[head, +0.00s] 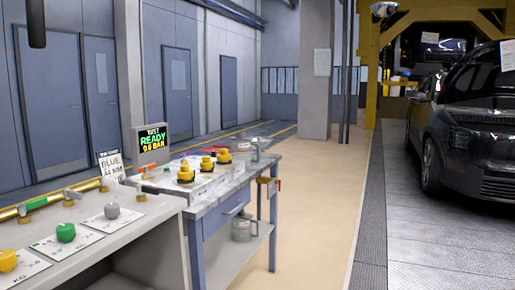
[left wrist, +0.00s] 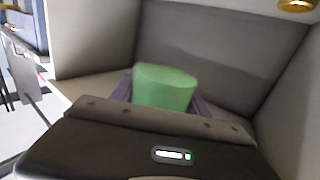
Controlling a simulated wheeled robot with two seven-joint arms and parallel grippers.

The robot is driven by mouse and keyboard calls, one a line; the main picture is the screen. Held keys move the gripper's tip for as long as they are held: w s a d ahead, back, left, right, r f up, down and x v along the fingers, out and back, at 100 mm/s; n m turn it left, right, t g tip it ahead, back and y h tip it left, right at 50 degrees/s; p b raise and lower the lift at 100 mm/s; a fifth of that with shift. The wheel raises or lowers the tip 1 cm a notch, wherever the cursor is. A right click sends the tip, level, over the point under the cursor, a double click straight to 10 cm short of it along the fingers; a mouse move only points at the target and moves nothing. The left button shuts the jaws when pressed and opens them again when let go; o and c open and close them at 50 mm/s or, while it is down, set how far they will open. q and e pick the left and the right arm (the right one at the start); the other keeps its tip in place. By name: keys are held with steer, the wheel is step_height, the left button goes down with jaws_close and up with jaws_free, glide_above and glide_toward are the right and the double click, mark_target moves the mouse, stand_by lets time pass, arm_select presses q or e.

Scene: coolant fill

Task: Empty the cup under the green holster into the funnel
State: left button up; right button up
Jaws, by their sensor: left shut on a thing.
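In the left wrist view, a plain green cup (left wrist: 165,86) stands between the fingers of my left gripper (left wrist: 163,98). The fingers are shut on it, and the gripper body hides its lower part. Its contents cannot be seen. The cup is inside a grey, walled recess. In the head view, a green-marked handle (head: 37,203) lies on the brass rail at the left, and a round green knob (head: 65,232) sits on a white card below it. I cannot tell which is the green holster. I cannot make out the funnel. Neither gripper shows in the head view.
A grey bench (head: 150,225) with yellow and grey knobs fills the lower left. A second table (head: 215,212) with yellow-topped fittings adjoins it, with a metal can (head: 243,228) on its lower shelf. A lit display (head: 152,142) stands behind. The floor to the right is clear up to a dark car (head: 470,130).

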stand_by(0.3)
arm_select(q)
steer(key=w+d+r+m+t+h+p, duration=0.1)
steer(key=w+d+r+m+h+p, duration=0.2)
steer(key=d+r+p, duration=0.4)
steer(key=w+d+r+m+t+h+p, duration=0.2)
steer(key=w+d+r+m+h+p, duration=0.2)
steer(key=d+p, duration=0.9)
step_height(320, 180, up, 4)
steer(key=w+h+p, duration=0.1)
steer(key=h, duration=0.2)
steer(key=shift+w+d+p, duration=0.3)
steer(key=shift+d, duration=0.1)
